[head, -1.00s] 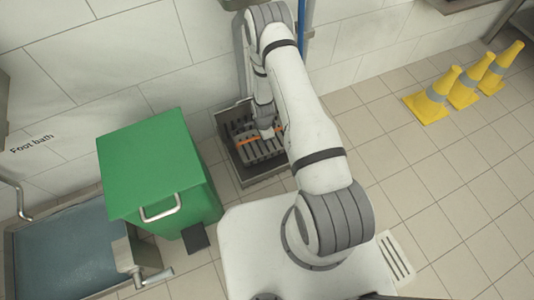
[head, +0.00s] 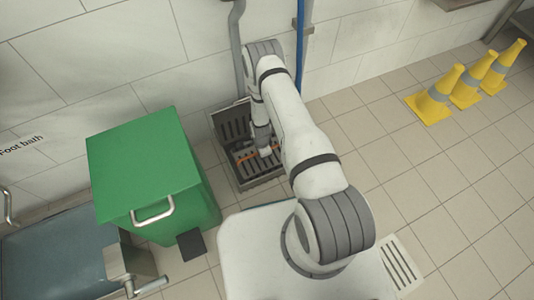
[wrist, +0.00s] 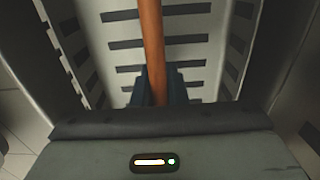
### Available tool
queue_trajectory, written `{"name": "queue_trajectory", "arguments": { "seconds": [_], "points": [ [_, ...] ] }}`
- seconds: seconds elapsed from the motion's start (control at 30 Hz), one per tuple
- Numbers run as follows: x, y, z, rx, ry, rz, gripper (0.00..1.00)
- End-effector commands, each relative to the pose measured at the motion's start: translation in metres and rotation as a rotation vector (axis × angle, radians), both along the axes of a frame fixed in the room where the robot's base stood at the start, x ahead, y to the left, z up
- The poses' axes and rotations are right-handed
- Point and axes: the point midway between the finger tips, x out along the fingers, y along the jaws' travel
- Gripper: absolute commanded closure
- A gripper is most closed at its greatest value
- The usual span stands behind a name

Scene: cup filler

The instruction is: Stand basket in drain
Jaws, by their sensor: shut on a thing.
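The basket (head: 273,165) is a grey box with dark slots in its walls and floor. It sits at the floor drain (head: 249,186), a dark rectangular frame against the wall, in the head view. Its orange handle (head: 245,157) shows left of my gripper (head: 265,152). In the wrist view the handle (wrist: 151,45) runs up from between the dark fingers of my gripper (wrist: 155,88), which is shut on it. The slotted basket walls and floor (wrist: 185,47) lie beyond. My arm hides part of the basket, so I cannot tell how fully it is seated.
A slotted grey panel (head: 232,122) stands upright at the drain's back. A green bin (head: 150,170) is close on the left, with a foot bath (head: 50,255) beyond it. Yellow cones (head: 465,88) stand far right.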

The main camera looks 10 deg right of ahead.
Motion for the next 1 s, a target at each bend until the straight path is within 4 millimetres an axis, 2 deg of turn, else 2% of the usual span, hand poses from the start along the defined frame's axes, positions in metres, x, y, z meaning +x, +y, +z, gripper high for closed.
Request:
{"name": "queue_trajectory", "arguments": {
  "seconds": [0.17, 0.2, 0.47, 0.77, 0.87, 1.0],
  "points": [
    [0.000, 0.000, -0.004, 0.000, 0.000, 0.000, 1.00],
    [0.000, 0.000, -0.003, 0.000, 0.001, 0.000, 0.86],
    [0.000, 0.000, -0.002, 0.000, 0.001, 0.001, 0.66],
    [0.000, 0.001, 0.002, 0.000, 0.001, 0.001, 0.66],
    [0.000, 0.001, 0.015, 0.000, 0.000, 0.001, 0.66],
    [0.001, 0.001, 0.046, 0.000, -0.001, 0.002, 0.66]
  ]
}}
